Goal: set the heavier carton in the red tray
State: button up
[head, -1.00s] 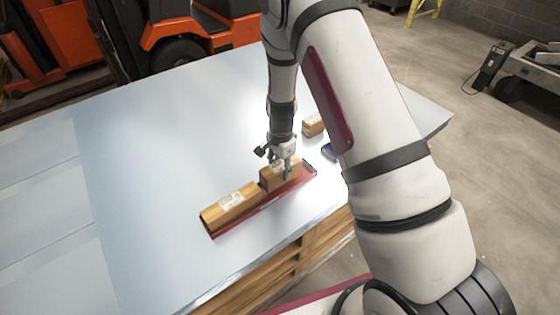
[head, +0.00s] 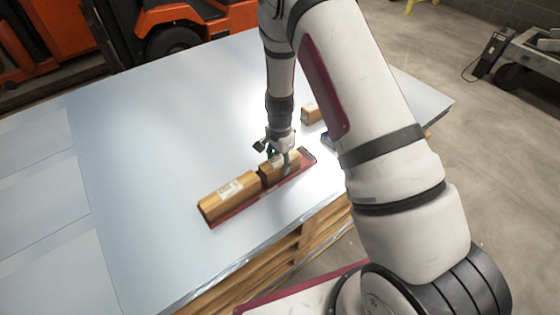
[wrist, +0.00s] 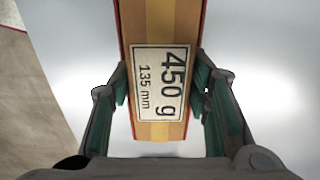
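My gripper (head: 280,158) points down with a finger on each side of a brown carton (head: 268,176). In the wrist view both fingers press close to this carton (wrist: 174,25), and its label reads 450 g, 135 mm. The red tray (head: 240,213) is long and narrow and lies on the table; its right end shows beyond the gripper. The carton between my fingers is at the tray's right part; I cannot tell whether it touches the tray floor. A longer brown carton (head: 228,197) lies along the tray's left part, its label too small to read.
A small brown carton (head: 311,113) stands on the pale table (head: 140,150) behind my gripper. A dark blue item beside it is partly hidden by my arm. The left and far table surface is clear. An orange forklift (head: 170,20) stands behind the table.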

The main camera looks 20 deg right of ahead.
jog(key=shift+o, duration=1.4)
notch_tip(320, 180, up, 12)
jog(key=s+a+r+n+t+y, duration=0.1)
jog(key=s+r+n, duration=0.3)
jog(key=r, duration=0.6)
jog(key=s+r+n+t, duration=0.1)
jog(key=s+r+n, duration=0.3)
jog(key=r, duration=0.6)
jog(key=s+r+n+t, duration=0.1)
jog(key=s+r+n, duration=0.2)
jog(key=s, duration=0.6)
jog(key=s+d+r+n+t+h, duration=0.1)
jog(key=s+r, duration=0.4)
jog(key=s, duration=0.5)
jog(key=shift+r+n+t, duration=0.4)
jog(key=shift+n+t, duration=0.2)
jog(key=shift+n, duration=0.6)
